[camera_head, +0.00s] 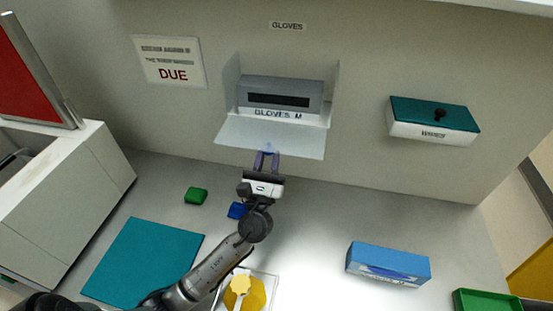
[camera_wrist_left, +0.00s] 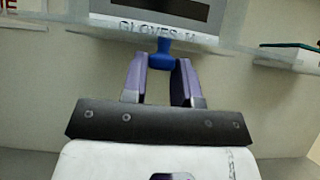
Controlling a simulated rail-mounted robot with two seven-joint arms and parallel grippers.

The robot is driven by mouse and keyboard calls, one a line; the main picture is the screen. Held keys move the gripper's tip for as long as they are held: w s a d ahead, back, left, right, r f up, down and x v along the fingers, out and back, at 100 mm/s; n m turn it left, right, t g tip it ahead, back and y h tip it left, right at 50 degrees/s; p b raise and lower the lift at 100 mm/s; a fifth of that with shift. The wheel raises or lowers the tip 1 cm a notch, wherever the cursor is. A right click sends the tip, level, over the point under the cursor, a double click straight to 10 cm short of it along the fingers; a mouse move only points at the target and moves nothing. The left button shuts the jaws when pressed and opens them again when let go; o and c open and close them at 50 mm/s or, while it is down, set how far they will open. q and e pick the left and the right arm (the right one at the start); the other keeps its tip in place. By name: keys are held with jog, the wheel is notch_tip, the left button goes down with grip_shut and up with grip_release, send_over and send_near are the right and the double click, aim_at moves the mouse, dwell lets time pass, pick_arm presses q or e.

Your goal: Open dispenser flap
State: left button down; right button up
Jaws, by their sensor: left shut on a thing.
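The glove dispenser (camera_head: 230,85) is on the wall below a "GLOVES" sign. Its pale, see-through flap (camera_head: 235,134) is swung down and out, sloping towards me below the dispenser's front. Inside sits a grey box with a dark slot (camera_head: 278,100), labelled "GLOVES M"; the slot is uncovered. My left gripper (camera_head: 267,155) is at the flap's front edge. In the left wrist view its two purple fingers (camera_wrist_left: 163,72) are shut on the flap's blue knob (camera_wrist_left: 162,53). My right gripper is out of view.
A teal-lidded wall box (camera_head: 433,115) is at the right. On the worktop are a green block (camera_head: 196,196), a blue block (camera_head: 237,211), a teal mat (camera_head: 140,258), a blue box (camera_head: 388,262), a yellow item (camera_head: 245,293) and a green tray (camera_head: 485,301).

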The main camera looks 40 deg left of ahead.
pick_arm(q)
jog(key=shift+f, duration=0.25)
jog(key=c, duration=1.3)
grip_release()
jog(key=shift+w, duration=0.1)
jog(key=o, duration=0.3)
jog(key=shift+w+a+r, duration=0.1)
jog(key=shift+a+r, duration=0.05)
jog(key=shift+r, duration=0.05)
jog(key=shift+o, duration=0.5)
